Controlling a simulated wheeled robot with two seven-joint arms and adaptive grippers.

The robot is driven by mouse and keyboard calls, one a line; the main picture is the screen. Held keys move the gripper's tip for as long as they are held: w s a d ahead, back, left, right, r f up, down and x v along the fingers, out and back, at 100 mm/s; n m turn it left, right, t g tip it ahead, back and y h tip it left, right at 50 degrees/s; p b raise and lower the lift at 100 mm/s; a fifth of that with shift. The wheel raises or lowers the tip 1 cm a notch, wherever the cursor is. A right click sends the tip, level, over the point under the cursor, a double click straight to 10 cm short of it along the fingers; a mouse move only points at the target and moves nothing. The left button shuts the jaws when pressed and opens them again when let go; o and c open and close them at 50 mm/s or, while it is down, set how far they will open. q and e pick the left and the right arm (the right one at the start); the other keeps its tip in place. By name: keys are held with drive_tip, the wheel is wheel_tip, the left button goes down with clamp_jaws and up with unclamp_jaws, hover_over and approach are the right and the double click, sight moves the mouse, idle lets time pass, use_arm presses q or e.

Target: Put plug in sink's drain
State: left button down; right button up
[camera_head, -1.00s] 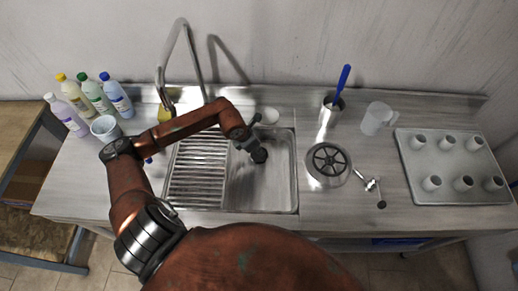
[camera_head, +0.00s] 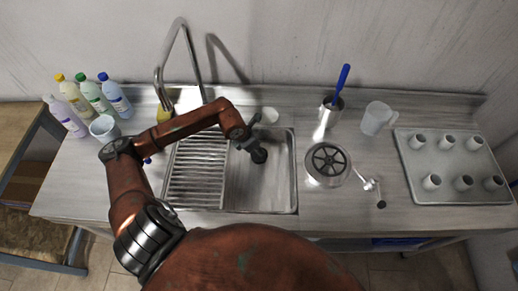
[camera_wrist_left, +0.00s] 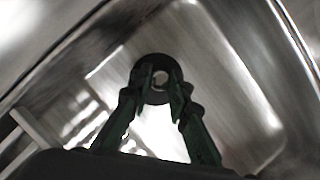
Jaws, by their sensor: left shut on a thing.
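The steel sink basin (camera_head: 280,190) is set in the counter, and my left arm reaches over it. My left gripper (camera_head: 257,150) points down into the basin. In the left wrist view my left gripper (camera_wrist_left: 161,85) is shut on a dark round plug (camera_wrist_left: 153,64) with a lighter ring in its middle. In the head view the plug (camera_head: 260,156) is a small black disc at the end of the gripper. The drain cannot be made out; the gripper and plug may cover it. My right gripper is not in view.
A ribbed drainboard (camera_head: 196,185) lies left of the basin. A tall faucet (camera_head: 163,75) rises behind it. Several bottles (camera_head: 90,95) and a cup (camera_head: 105,128) stand left. A round black-and-steel strainer (camera_head: 327,164), a pitcher (camera_head: 376,118) and a cup tray (camera_head: 455,165) are right.

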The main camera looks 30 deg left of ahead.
use_arm(q)
drive_tip(key=shift+f+b, duration=0.55)
drive_tip(key=shift+f, duration=0.35)
drive_tip(key=c, duration=1.7)
unclamp_jaws()
drive_tip(key=shift+c, duration=0.2)
drive_tip(key=v, duration=1.2)
